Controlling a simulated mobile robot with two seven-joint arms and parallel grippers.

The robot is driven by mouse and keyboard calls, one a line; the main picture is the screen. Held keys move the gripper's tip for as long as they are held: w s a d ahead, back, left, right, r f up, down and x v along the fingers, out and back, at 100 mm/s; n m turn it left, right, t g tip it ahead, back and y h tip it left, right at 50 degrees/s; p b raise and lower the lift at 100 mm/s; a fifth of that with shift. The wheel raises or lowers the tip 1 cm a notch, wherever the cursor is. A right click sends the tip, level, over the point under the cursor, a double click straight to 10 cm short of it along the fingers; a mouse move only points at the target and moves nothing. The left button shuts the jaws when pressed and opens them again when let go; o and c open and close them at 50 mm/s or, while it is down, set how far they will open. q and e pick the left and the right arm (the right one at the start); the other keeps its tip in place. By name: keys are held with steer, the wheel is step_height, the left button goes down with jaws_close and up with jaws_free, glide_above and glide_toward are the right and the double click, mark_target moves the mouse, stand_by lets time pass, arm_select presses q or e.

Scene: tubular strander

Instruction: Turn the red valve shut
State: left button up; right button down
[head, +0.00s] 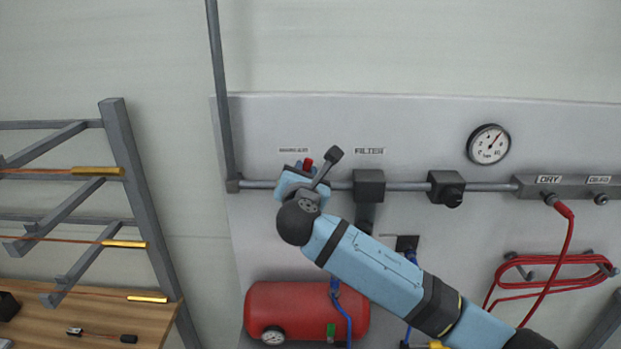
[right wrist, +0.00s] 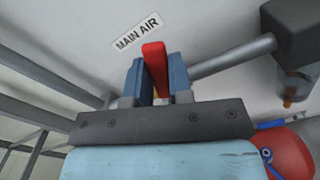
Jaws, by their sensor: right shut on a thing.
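The red valve handle (right wrist: 155,68) is between the two blue fingers of my right gripper (right wrist: 156,80) in the right wrist view, just below the MAIN AIR label (right wrist: 137,31). The fingers are shut on it. In the head view a small red part of the valve (head: 308,164) shows by my right gripper (head: 299,166), at the left end of the grey air pipe (head: 405,187). The valve body is mostly hidden behind my gripper and wrist. My left gripper is in neither view.
The filter block (head: 369,186) and a regulator (head: 446,188) sit on the pipe to the right. A pressure gauge (head: 488,144) is above. A red tank (head: 285,309) and blue hoses are below. A rack (head: 140,190) stands at left; a red hose coil (head: 555,262) hangs at right.

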steer(key=shift+a+r+n, duration=0.15)
steer(key=shift+a+n, duration=0.5)
steer(key=shift+n, duration=0.55)
steer(key=shift+a+r+n, duration=0.15)
steer(key=shift+a+n, duration=0.45)
steer(key=shift+n, duration=0.6)
steer(key=c, duration=1)
jaws_free()
steer(key=shift+s+f, duration=0.1)
steer(key=s+b, duration=0.3)
steer(key=s, duration=1)
steer(key=shift+s, duration=0.25)
